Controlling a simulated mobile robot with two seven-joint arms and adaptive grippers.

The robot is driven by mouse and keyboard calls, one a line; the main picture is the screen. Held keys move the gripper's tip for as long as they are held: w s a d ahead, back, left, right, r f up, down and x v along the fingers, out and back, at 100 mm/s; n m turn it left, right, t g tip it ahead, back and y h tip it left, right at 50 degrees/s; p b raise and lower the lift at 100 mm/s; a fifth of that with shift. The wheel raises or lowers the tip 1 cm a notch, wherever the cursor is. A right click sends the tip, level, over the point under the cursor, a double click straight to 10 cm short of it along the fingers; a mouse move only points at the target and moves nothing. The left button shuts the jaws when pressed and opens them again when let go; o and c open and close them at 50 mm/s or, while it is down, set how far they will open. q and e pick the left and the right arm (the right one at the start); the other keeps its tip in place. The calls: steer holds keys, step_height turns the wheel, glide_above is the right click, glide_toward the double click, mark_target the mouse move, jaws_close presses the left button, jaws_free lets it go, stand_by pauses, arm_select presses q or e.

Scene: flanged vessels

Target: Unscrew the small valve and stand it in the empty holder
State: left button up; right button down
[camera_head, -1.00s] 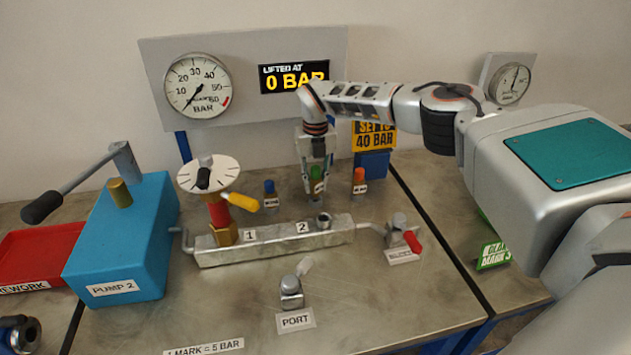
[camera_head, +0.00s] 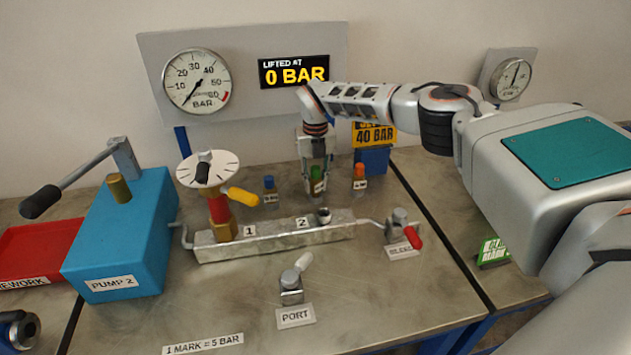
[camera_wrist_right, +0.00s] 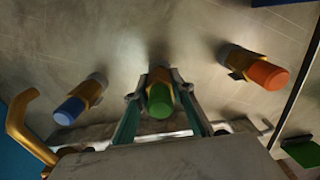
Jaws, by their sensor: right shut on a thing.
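The small valve with a green cap (camera_head: 316,187) is upright between the fingers of my right gripper (camera_head: 316,180), which is shut on it. It stands in the row between a blue-capped small valve (camera_head: 269,190) and an orange-capped one (camera_head: 359,178). In the right wrist view the green cap (camera_wrist_right: 160,100) sits between both fingers. The fingers and manifold hide its lower end, so I cannot tell whether it rests in a holder. On the manifold (camera_head: 275,241), position 2 has an open-topped socket (camera_head: 324,216) with no valve in it. My left gripper is out of view.
A dial valve with a yellow handle (camera_head: 243,197) stands at position 1. A red-handled bleed valve (camera_head: 401,226) is at the manifold's right. A blue pump (camera_head: 120,240) stands left, a port fitting (camera_head: 291,285) in front. The front table surface is mostly clear.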

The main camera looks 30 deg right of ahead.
steer(key=shift+f, duration=0.25)
steer(key=shift+f, duration=0.35)
steer(key=c, duration=1.6)
jaws_free()
steer(key=shift+c, duration=0.2)
step_height(320, 180, up, 12)
steer(key=shift+r, duration=0.1)
